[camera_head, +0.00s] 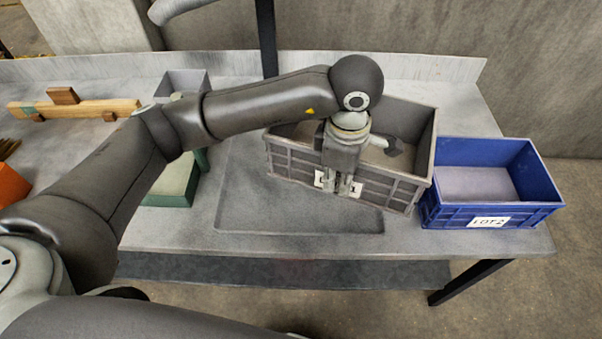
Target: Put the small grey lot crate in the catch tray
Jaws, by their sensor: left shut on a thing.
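The grey lot crate (286,165) is in the middle right, turned slightly, with a white label partly covered by my gripper. My left gripper (342,187) points down and is shut on the crate's near wall. The catch tray appears to be the shallow grey tray (240,215) on the bench. The crate overlaps the tray's right part in the picture; I cannot tell whether it touches the tray or hangs above it. My arm hides part of the tray's far side. My right gripper is not in view.
A blue crate (535,212) labelled LOT 2 stands close to the right of the grey crate, near the bench's right end. A dark post (266,35) rises behind.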

